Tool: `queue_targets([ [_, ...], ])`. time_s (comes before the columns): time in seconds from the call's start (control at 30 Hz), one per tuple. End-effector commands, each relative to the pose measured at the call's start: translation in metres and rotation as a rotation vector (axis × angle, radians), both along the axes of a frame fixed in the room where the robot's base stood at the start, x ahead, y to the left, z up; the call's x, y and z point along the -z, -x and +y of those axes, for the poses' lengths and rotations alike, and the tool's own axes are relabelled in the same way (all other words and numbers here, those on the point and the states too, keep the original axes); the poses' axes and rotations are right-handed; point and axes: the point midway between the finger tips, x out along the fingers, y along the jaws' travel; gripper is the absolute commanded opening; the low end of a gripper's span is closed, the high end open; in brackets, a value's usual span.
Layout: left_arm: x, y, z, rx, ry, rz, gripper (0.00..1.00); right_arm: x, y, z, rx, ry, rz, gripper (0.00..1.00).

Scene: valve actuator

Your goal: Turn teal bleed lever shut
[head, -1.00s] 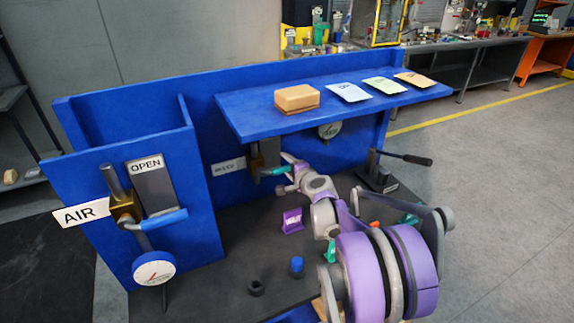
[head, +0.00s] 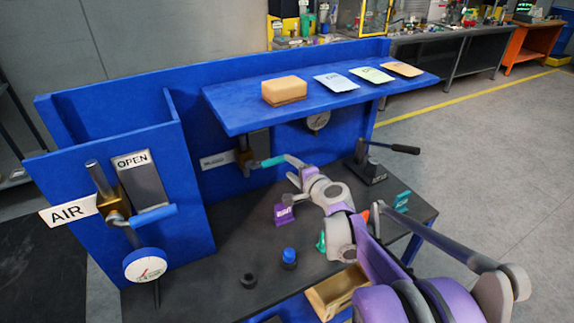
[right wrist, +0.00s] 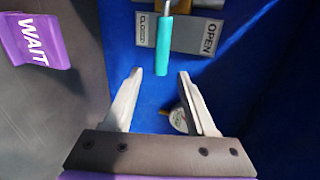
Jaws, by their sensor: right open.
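The teal bleed lever (head: 273,161) sticks out to the right from a brass valve body under the shelf in the head view. In the right wrist view, the lever (right wrist: 164,45) hangs down the picture in front of a grey plate, with a CLOSED label (right wrist: 157,30) to its left and an OPEN label (right wrist: 208,38) to its right. My right gripper (right wrist: 160,76) is open and empty. Its fingertips are just short of the lever's free end, which lines up with the gap between them. In the head view the gripper (head: 289,168) is at the lever's right end. My left gripper is out of view.
A blue shelf (head: 235,115) with a tan block and cards overhangs the lever. A purple WAIT block (head: 281,213), a blue-capped part (head: 289,256) and a black ring (head: 248,281) sit on the dark bench. A black-handled lever (head: 390,146) stands to the right.

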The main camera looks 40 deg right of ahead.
Motion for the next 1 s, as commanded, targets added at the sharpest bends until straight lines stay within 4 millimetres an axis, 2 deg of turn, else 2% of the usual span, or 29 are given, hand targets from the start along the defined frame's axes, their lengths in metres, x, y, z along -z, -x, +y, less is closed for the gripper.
queue_targets([
  [0.57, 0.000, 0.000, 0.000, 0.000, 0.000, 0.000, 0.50, 0.000, 0.000, 0.001, -0.001, 0.000, 0.001, 0.57],
  [0.67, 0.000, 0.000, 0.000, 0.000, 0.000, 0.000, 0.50, 0.001, -0.002, 0.014, -0.031, 0.018, 0.021, 0.57],
  [0.77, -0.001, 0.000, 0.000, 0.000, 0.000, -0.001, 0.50, 0.006, -0.005, 0.050, -0.120, 0.074, 0.084, 0.57],
  [0.87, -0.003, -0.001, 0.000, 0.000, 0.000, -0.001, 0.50, 0.016, -0.003, 0.109, -0.270, 0.176, 0.186, 0.57],
  [0.9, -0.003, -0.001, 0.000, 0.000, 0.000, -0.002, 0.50, 0.022, 0.002, 0.135, -0.342, 0.227, 0.235, 0.57],
  [1.0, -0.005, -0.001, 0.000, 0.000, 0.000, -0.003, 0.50, 0.039, 0.022, 0.198, -0.530, 0.369, 0.358, 0.57],
])
